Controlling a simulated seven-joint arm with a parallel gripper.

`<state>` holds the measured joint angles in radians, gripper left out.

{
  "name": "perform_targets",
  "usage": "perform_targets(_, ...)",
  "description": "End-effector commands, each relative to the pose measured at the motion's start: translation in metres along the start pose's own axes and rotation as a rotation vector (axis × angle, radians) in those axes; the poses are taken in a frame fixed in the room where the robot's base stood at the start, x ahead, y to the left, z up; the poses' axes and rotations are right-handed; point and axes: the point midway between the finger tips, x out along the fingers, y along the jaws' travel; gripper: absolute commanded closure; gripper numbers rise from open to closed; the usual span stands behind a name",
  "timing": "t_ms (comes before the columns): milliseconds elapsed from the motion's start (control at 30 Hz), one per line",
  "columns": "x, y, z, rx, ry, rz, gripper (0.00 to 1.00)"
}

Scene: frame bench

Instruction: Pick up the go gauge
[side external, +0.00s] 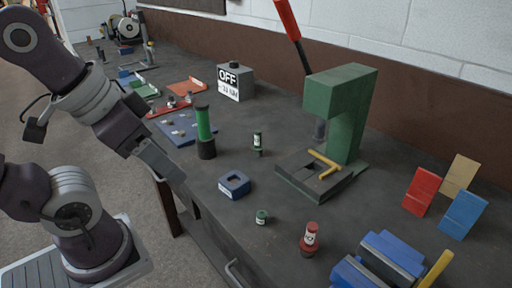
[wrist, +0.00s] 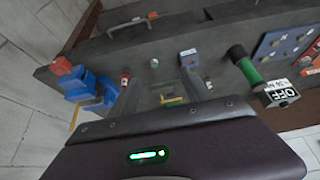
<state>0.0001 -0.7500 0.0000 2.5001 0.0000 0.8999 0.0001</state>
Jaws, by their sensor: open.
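A slim green gauge with a white label (side external: 257,143) stands upright on the bench, behind the blue block and left of the green press; the go lettering is too small to read. It also shows in the wrist view (wrist: 208,82), just right of the right finger. A red labelled gauge (side external: 310,238) stands near the front, and a short green labelled piece (side external: 262,217) sits to its left. My gripper (side external: 176,176) is at the bench's left edge, apart from all of them. In the wrist view my gripper (wrist: 161,77) is open with nothing held between its fingers.
The green press (side external: 345,110) stands at the back right. A blue holed block (side external: 235,184), a black-and-green cylinder (side external: 205,132) and an OFF box (side external: 235,82) surround the slim gauge. A blue vise (side external: 380,262) is at front right. Bare bench lies around the short green piece.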

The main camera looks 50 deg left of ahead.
Motion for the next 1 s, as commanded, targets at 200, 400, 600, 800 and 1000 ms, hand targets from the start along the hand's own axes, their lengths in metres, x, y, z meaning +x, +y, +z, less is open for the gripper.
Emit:
perform_targets(200, 0.0, 0.0, 0.0, 0.0, 0.0, 0.0, 0.43)
perform_targets(400, 0.0, 0.0, 0.0, 0.0, 0.0, 0.0, 0.55)
perform_targets(600, 0.0, 0.0, 0.0, 0.0, 0.0, 0.0, 0.55)
perform_targets(800, 0.034, -0.02, -0.05, -0.015, 0.053, -0.062, 0.55)
perform_targets(1000, 0.144, -0.088, -0.15, 0.0, 0.242, -0.164, 0.55)
